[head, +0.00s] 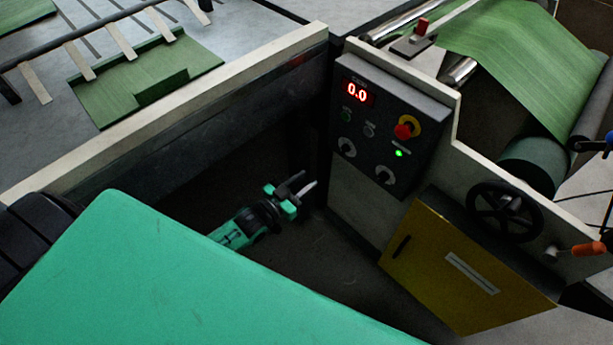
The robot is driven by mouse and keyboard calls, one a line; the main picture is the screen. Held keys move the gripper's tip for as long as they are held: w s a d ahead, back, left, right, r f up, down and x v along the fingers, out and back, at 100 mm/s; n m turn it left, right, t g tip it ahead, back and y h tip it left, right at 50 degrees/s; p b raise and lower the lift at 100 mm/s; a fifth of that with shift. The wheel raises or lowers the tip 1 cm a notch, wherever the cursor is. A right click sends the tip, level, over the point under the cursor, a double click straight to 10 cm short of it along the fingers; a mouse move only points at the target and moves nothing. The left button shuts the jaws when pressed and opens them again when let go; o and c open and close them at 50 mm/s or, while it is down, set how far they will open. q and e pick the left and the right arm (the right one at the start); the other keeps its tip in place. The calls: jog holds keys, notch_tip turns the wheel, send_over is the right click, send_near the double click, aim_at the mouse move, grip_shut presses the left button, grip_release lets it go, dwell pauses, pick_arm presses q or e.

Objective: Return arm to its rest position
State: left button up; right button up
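My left arm reaches out past my own green body in the lower left. My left gripper (307,180) is over the dark gap between the two machines, in front of the control panel's lower left side. Its two fingers, one dark and one pale, stand a little apart with nothing visible between them, so it looks open and empty. It appears clear of the panel, though the exact distance is hard to tell. My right arm and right gripper are not in view.
The control panel (375,125) shows 0.0, with a red emergency stop (406,128) and a lit green lamp. Below are a yellow cabinet door (460,270) and a black handwheel (505,209). A pale machine rail (190,102) runs along the left. Dark floor lies around the gripper.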

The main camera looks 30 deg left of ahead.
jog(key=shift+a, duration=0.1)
